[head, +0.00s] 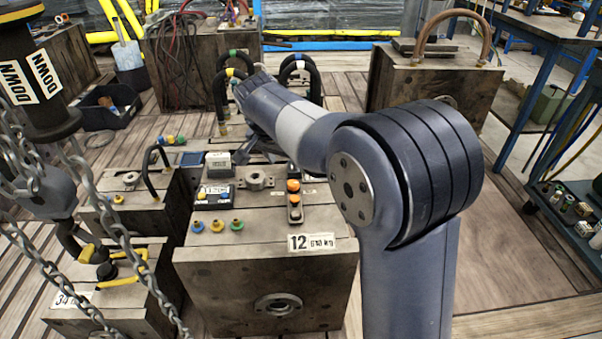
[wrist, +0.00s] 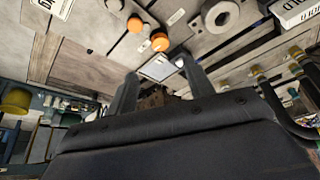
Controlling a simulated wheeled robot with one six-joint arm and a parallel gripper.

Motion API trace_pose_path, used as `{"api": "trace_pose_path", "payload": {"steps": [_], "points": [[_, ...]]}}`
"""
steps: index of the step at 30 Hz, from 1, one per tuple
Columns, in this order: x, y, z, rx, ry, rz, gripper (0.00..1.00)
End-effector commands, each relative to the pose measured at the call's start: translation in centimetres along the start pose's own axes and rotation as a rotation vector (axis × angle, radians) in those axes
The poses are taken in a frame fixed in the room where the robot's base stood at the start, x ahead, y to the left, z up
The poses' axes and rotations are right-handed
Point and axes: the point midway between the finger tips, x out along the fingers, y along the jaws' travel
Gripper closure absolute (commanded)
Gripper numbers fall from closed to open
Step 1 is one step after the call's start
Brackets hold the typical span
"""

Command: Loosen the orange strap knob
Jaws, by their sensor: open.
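Two orange knobs, an upper one (head: 293,185) and a lower one (head: 295,198), sit in line on a narrow dark strap (head: 295,216) on top of the mould block marked 12 (head: 335,280). In the wrist view both orange knobs (wrist: 160,42) (wrist: 135,25) show just beyond my fingertips. My gripper (wrist: 158,67) is open, with nothing between its two fingers, and is apart from the knobs. In the head view my gripper (head: 257,152) is partly hidden by my arm, behind and to the left of the knobs.
A ring fitting (head: 255,181), a box (head: 218,164), a dark labelled case (head: 214,197) and several coloured knobs (head: 217,225) stand on the block. Black hose loops (head: 222,95) rise behind it. Chains (head: 120,220) hang at the left.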

Motion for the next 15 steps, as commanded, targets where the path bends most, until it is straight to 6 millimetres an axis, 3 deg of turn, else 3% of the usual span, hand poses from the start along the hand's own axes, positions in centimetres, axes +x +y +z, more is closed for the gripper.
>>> {"api": "trace_pose_path", "payload": {"steps": [5,15], "points": [[1.9,-0.1,0.1,0.003,-0.001,0.004,0.5],[8.3,0.0,0.2,0.001,-0.001,0.003,0.5]]}}
